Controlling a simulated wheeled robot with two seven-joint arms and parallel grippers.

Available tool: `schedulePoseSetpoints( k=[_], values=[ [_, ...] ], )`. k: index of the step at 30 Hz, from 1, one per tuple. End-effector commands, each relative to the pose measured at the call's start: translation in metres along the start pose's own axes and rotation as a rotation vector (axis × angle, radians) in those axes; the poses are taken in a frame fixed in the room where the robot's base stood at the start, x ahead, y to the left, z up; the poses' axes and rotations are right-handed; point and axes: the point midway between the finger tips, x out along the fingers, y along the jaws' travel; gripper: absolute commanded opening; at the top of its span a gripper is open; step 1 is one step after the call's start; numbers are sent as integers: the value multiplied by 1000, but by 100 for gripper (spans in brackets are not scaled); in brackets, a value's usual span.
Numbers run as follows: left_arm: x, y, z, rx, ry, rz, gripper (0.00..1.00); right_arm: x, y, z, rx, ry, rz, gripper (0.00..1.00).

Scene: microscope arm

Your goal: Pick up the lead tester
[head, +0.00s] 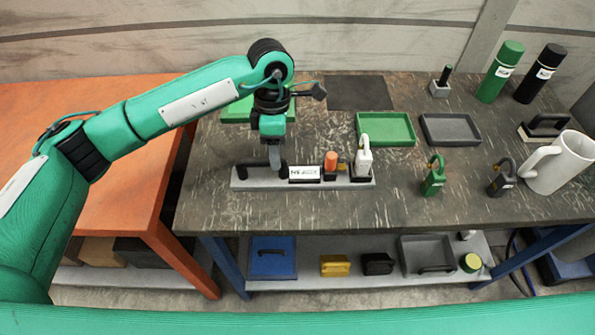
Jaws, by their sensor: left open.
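A pale grey rack (330,183) stands near the front of the dark worktop. It holds a black upright piece (241,172) at its left end, a white label plate (304,173), an orange-topped piece (331,161) and a white padlock-like piece (364,158) at its right end. I cannot tell which of these is the lead tester. My left gripper (275,160) points down over the left half of the rack, between the black piece and the label plate. It is open; whether its fingers touch anything is hidden. My right gripper is not in view.
Green (386,129) and dark (450,130) trays lie behind the rack. A green padlock (433,178), a black padlock (501,180), a white mug (560,163), a green bottle (499,74) and a black bottle (540,75) stand at the right. An orange table (110,200) adjoins left.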

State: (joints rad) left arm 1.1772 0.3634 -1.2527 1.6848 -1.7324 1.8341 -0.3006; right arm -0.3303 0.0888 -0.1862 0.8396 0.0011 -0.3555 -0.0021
Motion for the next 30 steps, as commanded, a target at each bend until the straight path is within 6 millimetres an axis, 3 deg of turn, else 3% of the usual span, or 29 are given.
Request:
schedulePoseSetpoints(
  k=[6, 15, 22, 30],
  values=[
    [28, 0, -3, 0, 0, -3, 47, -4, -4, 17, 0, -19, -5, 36],
    [33, 0, -3, 0, -1, 0, 47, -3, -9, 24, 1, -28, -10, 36],
    [33, 0, -3, 0, -1, 0, 2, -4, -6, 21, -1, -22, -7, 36],
    [34, 0, -2, 1, -1, -2, 0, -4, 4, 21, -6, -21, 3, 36]
  ],
)
